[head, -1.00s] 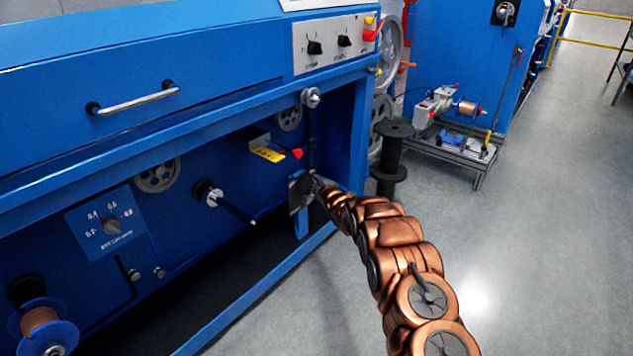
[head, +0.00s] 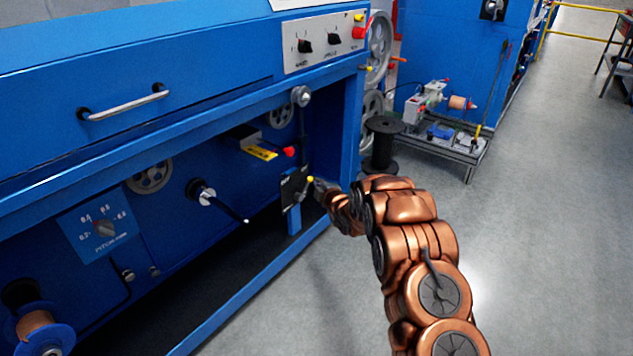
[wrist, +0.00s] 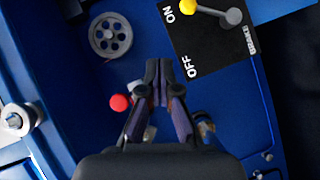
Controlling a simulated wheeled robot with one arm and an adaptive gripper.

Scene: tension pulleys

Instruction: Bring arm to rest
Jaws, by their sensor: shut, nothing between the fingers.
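My copper-coloured arm (head: 413,245) reaches from the lower right toward the blue machine. My gripper (head: 317,184) is at its end, close to the black brake panel (head: 291,187); it is small and partly hidden by the wrist in the head view. In the wrist view my gripper (wrist: 158,70) is shut and empty, its two fingertips together. The brake panel (wrist: 205,50) lies right of the fingertips, marked ON, OFF and BRAKE. Its lever (wrist: 212,12) has a yellow knob (wrist: 188,7) on the ON side. The fingers look apart from the lever.
A grey pulley (wrist: 110,34) and a red button (wrist: 119,102) are near the gripper. A black rod (head: 220,203) sticks out of the machine to the left. The machine's blue upright (head: 352,130) and lower rail (head: 255,285) border the recess. The floor (head: 545,230) right is clear.

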